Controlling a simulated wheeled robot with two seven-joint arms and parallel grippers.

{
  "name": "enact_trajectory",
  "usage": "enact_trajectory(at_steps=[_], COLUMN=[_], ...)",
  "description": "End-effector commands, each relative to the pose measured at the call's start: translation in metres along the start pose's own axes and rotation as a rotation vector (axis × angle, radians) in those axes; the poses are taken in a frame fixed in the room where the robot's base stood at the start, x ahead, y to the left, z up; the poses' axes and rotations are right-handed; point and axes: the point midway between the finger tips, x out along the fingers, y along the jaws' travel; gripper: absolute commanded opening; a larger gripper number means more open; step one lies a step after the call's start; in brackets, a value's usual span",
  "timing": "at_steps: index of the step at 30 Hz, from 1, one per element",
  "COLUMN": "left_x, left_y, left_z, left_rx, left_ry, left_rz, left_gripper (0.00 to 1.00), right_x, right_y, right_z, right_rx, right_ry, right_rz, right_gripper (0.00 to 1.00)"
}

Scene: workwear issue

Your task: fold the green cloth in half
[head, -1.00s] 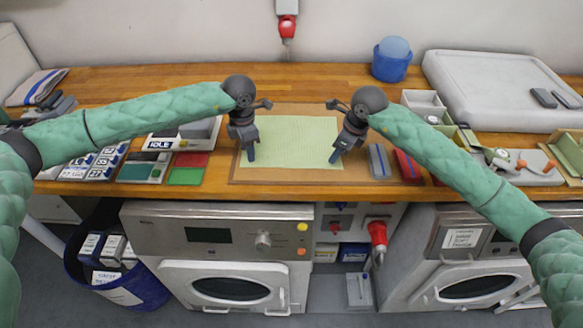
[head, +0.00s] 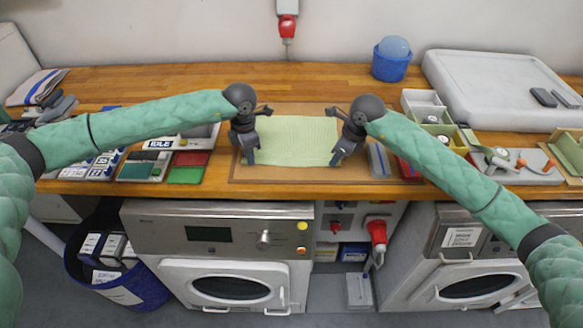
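The green cloth (head: 292,140) lies on the brown board on the bench, spread out with slight ripples. My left gripper (head: 250,160) is at its near left corner and my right gripper (head: 337,162) is at its near right corner. Both point down, and both appear shut on the cloth's near edge. The fingers hide the two near corners. The near edge runs between the grippers, and the far edge lies flat.
The brown board (head: 300,175) has bare margin in front of the cloth. Red and green swatches (head: 187,174) lie to the left. A blue-striped item (head: 378,160) lies close to my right gripper. A blue tub (head: 391,65) and a large white tray (head: 495,85) stand behind right.

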Motion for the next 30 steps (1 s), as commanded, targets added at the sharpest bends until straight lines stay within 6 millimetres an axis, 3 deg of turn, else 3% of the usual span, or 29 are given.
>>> enact_trajectory(at_steps=[7, 22, 30], left_x=[0.002, 0.001, -0.011], left_y=[-0.001, 0.0, 0.0], left_z=[-0.001, -0.001, -0.001], left_rx=[0.0, 0.0, 0.0], left_ry=[0.002, 0.003, 0.002], left_rz=[-0.001, -0.001, -0.001], left_gripper=[0.0, 0.0, 0.0], right_x=[0.002, 0.001, -0.011], right_y=[0.001, 0.001, 0.0], right_z=[-0.001, -0.001, 0.003], right_rx=[0.0, 0.0, 0.0], right_ry=[0.002, 0.002, 0.002], right_rz=[0.002, 0.002, 0.001], right_gripper=[0.0, 0.0, 0.0])
